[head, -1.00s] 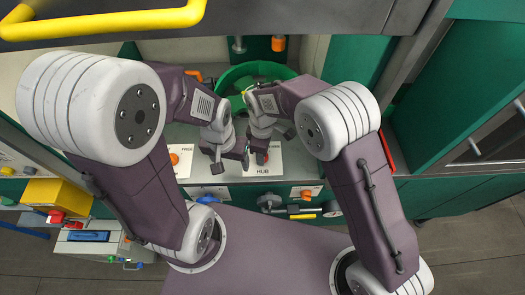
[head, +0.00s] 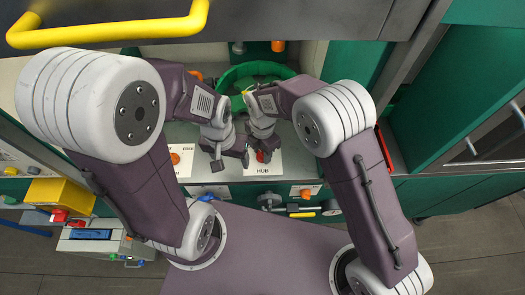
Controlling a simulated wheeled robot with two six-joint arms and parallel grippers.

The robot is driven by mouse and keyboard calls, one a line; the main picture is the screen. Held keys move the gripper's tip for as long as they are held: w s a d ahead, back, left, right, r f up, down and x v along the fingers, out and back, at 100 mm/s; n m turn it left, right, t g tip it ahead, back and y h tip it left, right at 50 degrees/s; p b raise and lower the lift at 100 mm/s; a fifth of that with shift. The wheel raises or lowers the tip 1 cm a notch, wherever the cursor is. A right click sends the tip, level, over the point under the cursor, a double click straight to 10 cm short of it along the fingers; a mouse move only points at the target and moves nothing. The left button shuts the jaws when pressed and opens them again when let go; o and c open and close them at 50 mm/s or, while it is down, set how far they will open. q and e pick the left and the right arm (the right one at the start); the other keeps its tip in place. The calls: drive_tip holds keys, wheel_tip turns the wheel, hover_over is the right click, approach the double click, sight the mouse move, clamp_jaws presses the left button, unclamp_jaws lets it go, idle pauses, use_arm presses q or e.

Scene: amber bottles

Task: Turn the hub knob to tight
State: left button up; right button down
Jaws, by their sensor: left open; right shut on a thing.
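The hub knob (head: 261,157) is a small red knob on a white plate (head: 268,171) marked HUB, on the grey panel in the middle. My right gripper (head: 262,151) is over it from above, its fingers shut on the knob and hiding most of it. I cannot read which mark the knob points to; the plate's upper part is covered by the gripper. My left gripper (head: 229,163) is open and empty, just left of the hub plate.
An orange knob (head: 175,159) on a plate with the word FREE stands left of my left gripper. A green round tub (head: 240,76) is behind both grippers. A yellow handle (head: 110,32) crosses the upper left. Knobs and a gauge (head: 331,208) line the front face below.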

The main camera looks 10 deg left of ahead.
sight(262, 153)
use_arm(q)
drive_tip(key=shift+r, duration=0.1)
use_arm(e)
drive_tip(key=shift+r+n, duration=0.1)
drive_tip(key=shift+n, duration=0.7)
drive_tip(key=c, duration=0.9)
unclamp_jaws()
drive_tip(key=shift+r, duration=0.35)
use_arm(q)
drive_tip(key=shift+f+b, duration=0.9)
drive_tip(key=shift+f, duration=0.05)
use_arm(e)
wheel_tip(262, 153, up, 8)
drive_tip(key=shift+r, duration=0.15)
